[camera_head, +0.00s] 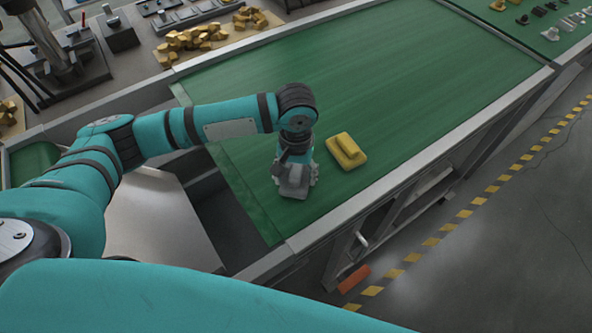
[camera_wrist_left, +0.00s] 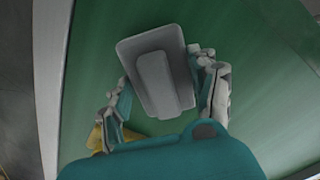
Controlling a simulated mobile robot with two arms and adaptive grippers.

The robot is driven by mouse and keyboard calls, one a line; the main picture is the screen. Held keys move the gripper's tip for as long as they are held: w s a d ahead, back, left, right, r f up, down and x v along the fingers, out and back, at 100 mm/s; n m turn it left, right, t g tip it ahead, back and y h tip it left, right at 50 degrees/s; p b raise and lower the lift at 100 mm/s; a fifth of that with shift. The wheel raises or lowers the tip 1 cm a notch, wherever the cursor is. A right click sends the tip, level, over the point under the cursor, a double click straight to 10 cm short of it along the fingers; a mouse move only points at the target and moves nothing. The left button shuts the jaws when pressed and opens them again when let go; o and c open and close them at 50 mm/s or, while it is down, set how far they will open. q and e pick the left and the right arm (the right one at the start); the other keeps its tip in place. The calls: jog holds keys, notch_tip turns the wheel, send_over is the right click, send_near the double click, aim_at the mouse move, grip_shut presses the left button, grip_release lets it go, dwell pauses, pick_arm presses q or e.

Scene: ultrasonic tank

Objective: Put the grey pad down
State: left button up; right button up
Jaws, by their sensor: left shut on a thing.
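The grey pad (camera_wrist_left: 137,49) is a flat rounded block with a raised grip bar (camera_wrist_left: 157,84) on top. In the left wrist view it sits between the two fingers of my left gripper (camera_wrist_left: 163,98), which is shut on it. In the head view the left gripper (camera_head: 296,178) points down over the near end of the green surface, with the grey pad (camera_head: 293,192) under it, partly hidden by the gripper. I cannot tell whether the pad touches the surface. My right gripper is not in view.
A yellow pad (camera_head: 346,151) of similar shape lies just right of the gripper on the green conveyor surface (camera_head: 400,80). A metal rail (camera_head: 420,160) edges the surface. Yellow pieces (camera_head: 190,42) lie heaped on a bench at the back left.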

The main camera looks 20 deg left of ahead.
aim_at(296, 172)
pick_arm(q)
jog(key=shift+f, duration=0.15)
jog(key=o, duration=0.8)
jog(key=shift+c, duration=0.2)
jog(key=shift+o, duration=1.3)
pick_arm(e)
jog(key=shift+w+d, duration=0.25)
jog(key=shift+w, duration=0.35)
pick_arm(q)
notch_tip(296, 172, up, 12)
jog(key=b, duration=0.2)
jog(key=shift+r, duration=0.2)
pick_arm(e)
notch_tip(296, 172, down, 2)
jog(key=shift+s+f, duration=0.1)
pick_arm(q)
jog(key=shift+f, duration=0.1)
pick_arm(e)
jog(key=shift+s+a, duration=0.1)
